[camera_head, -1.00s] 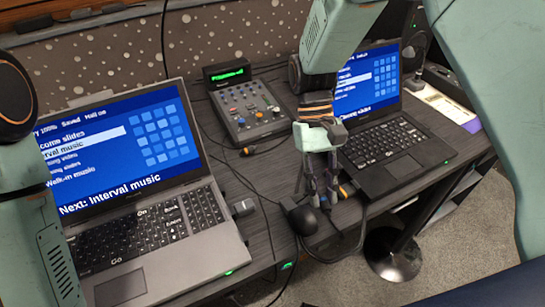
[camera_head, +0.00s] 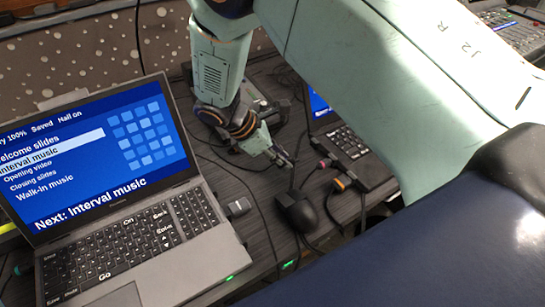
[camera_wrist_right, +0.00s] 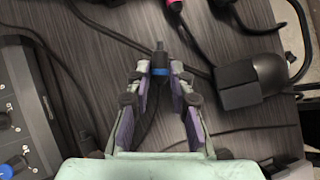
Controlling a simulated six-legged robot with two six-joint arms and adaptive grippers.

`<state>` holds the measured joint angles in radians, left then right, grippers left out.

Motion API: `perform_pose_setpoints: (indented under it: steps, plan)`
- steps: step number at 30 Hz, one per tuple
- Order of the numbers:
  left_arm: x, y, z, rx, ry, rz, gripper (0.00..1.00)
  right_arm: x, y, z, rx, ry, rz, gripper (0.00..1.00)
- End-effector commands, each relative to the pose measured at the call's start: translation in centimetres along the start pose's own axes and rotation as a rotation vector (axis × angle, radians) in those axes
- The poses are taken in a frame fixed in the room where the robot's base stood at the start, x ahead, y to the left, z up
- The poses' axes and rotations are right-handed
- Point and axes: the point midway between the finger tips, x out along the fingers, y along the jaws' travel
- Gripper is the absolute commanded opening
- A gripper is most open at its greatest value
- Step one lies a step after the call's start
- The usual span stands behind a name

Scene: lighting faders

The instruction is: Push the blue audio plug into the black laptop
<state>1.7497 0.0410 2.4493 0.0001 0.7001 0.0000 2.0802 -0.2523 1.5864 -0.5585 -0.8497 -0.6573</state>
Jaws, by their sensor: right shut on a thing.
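The blue audio plug (camera_wrist_right: 160,71) shows in the right wrist view as a black body with a blue band, between the fingertips of my right gripper (camera_wrist_right: 161,76). The gripper is shut on it. In the head view my right gripper (camera_head: 281,157) is low over the desk, left of the black laptop, and the plug is too small to make out there. The black laptop (camera_head: 350,146) is largely hidden behind my right arm; only a strip of screen and part of its keyboard side show. My left gripper is not in view.
A grey laptop (camera_head: 160,262) stands open at left. A black mouse (camera_head: 296,211) sits close in front of the gripper. A red-marked plug (camera_head: 325,163) and an orange-banded plug (camera_head: 343,183) lie near the black laptop's left edge. Loose cables cross the desk; a control desk is partly hidden.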

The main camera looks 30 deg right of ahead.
Motion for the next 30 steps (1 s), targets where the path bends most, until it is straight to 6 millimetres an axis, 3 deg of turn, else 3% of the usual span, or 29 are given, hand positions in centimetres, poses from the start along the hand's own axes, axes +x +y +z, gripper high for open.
perform_pose_setpoints:
  steps: [4, 12, 30]
  plan:
    - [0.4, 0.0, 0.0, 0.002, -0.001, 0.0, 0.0, 0.7, 1.4, -0.8, -0.173, -0.001, 0.116, 0.0]
    - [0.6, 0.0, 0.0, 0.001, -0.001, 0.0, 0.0, 0.9, 2.4, -1.2, -0.261, -0.001, 0.179, 0.0]
    - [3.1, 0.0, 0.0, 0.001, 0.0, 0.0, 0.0, 3.2, 4.0, 2.0, -0.259, 0.0, 0.179, 0.0]
